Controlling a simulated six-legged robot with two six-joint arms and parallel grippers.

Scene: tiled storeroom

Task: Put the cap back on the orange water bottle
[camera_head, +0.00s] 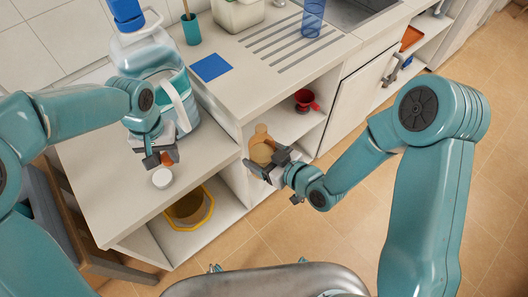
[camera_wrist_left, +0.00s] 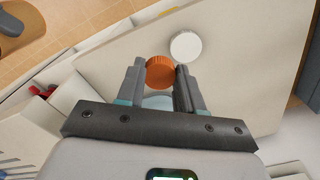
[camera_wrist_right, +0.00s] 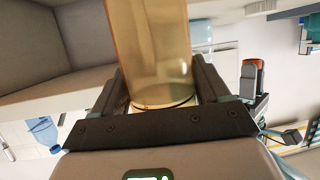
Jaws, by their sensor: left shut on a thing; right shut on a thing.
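The orange water bottle (camera_head: 262,146) is held by my right gripper (camera_head: 269,165), out in front of the counter's edge. In the right wrist view the see-through amber bottle (camera_wrist_right: 150,50) stands between the two fingers. My left gripper (camera_head: 163,158) is shut on an orange cap (camera_wrist_left: 160,72), which sits between its fingertips above the counter. The cap also shows in the head view (camera_head: 168,158), partly hidden by the fingers. The left gripper is to the left of the bottle, with a gap between them. The bottle's mouth is not clear to see.
A white round cap (camera_head: 162,178) lies on the counter (camera_head: 105,190) beside the left gripper. A large water jug (camera_head: 150,60) stands behind. A red funnel-like thing (camera_head: 305,100) and a yellow-rimmed container (camera_head: 190,208) are on shelves below.

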